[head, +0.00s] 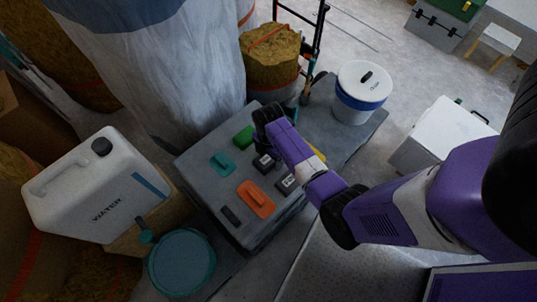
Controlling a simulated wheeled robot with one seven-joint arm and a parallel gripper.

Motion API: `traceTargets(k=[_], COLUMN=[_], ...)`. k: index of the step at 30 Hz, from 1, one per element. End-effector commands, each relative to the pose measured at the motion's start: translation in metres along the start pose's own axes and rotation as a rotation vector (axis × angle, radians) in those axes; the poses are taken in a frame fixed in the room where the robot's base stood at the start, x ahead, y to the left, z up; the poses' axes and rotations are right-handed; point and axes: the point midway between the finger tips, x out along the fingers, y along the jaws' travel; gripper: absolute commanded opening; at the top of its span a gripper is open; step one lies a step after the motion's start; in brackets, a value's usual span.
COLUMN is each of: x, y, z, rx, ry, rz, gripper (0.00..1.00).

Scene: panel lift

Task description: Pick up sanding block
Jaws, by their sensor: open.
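Several small items lie on a dark grey case (188,165). I cannot tell for certain which is the sanding block. An orange block with a raised grip (257,199) lies near the front, and a similar teal block (222,163) lies behind it to the left. A green block (243,137) and a dark flat bar (230,215) lie there too. My gripper (268,122) is over the case's far side, right of the green block and apart from the orange one. It is open; its fingertips are hard to make out.
Two black labelled boxes (286,183) lie beside the orange block, under my arm. A white water canister (98,187) and a round teal lid (182,263) stand left. A white bucket (362,92) stands back right. A wrapped column (190,75) rises behind the case.

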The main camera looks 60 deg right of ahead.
Motion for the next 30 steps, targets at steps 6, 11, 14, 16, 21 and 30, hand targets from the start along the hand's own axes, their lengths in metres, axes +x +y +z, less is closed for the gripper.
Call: traceTargets(k=[6, 11, 14, 16, 21, 30], x=[0.0016, 0.0015, 0.0015, 0.0015, 0.0012, -0.0067], y=[0.0002, 0.0001, 0.0001, 0.0001, 0.0003, 0.0004], z=[0.0, -0.0001, -0.0001, -0.0001, -0.0002, -0.0001], rx=[0.0, 0.0, 0.0, 0.0, 0.0, 0.0], ry=[0.0, 0.0, 0.0, 0.0, 0.0, 0.0], rz=[0.001, 0.001, 0.001, 0.001, 0.001, 0.001], gripper=[0.85, 0.59, 0.39, 0.26, 0.13, 0.13])
